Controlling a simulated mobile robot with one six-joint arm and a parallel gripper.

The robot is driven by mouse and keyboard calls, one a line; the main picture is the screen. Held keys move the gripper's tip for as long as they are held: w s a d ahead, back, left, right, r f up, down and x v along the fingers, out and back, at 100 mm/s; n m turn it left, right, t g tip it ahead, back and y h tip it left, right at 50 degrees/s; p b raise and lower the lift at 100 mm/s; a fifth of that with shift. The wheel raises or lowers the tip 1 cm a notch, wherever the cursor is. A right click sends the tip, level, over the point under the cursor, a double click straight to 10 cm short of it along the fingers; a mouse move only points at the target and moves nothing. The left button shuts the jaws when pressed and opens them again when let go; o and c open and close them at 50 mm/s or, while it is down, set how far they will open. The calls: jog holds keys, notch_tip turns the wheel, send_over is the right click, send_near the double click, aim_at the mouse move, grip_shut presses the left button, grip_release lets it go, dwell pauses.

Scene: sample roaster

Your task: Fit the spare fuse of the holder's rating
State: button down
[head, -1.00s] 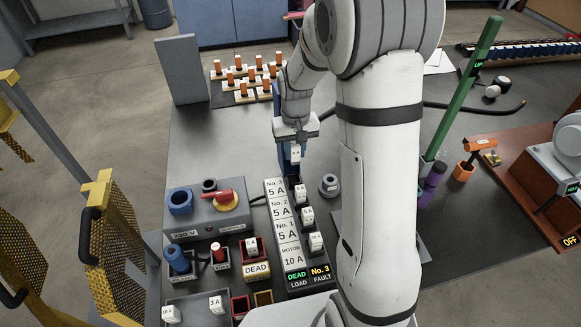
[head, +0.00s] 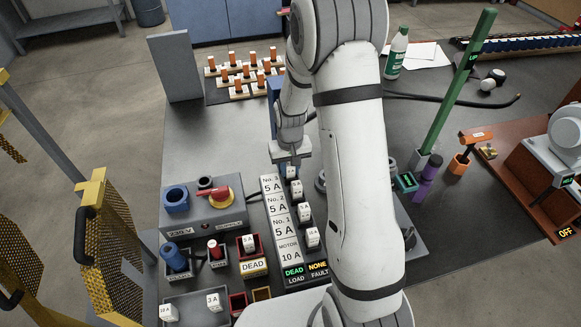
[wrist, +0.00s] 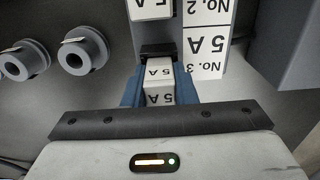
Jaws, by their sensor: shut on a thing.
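My gripper (head: 290,163) is shut on a white fuse marked 5 A (wrist: 158,82), between its blue fingers. The fuse (head: 291,173) is at the No. 3 place, the far end of the fuse row; its lower end meets a dark holder (wrist: 157,51) in the wrist view. Other white fuses stand in the row, such as one (head: 297,190) beside No. 2. The label strip (head: 285,252) reads 5 A for No. 3, No. 2 and No. 1, and 10 A for the motor. The load display (head: 293,272) reads DEAD and the fault display (head: 318,268) reads NONE.
A tray (head: 190,317) at the front holds fuses marked 10 A (head: 168,313) and 3 A (head: 213,302). The supply box (head: 205,213) with a red handle stands left of the row. Grey cylinders (wrist: 83,50) show beside the row.

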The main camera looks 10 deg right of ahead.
jog(key=shift+f, duration=0.25)
jog(key=shift+s+f+b, duration=0.35)
jog(key=shift+f+b, duration=0.05)
jog(key=shift+b, duration=0.15)
jog(key=c, duration=1.3)
grip_release()
jog(key=shift+o, duration=0.7)
jog(key=shift+w+r+p, duration=0.1)
jog(key=shift+r+p, duration=0.45)
jog(key=r, duration=1.1)
jog(key=shift+w+r, duration=0.2)
jog(key=shift+w, duration=0.05)
jog(key=s+r+t, duration=0.1)
jog(key=s+r, duration=0.5)
jog(key=s, duration=0.4)
jog(key=s+r+t, duration=0.1)
jog(key=s+r, duration=0.5)
jog(key=s, duration=0.5)
jog(key=shift+s+p, duration=0.3)
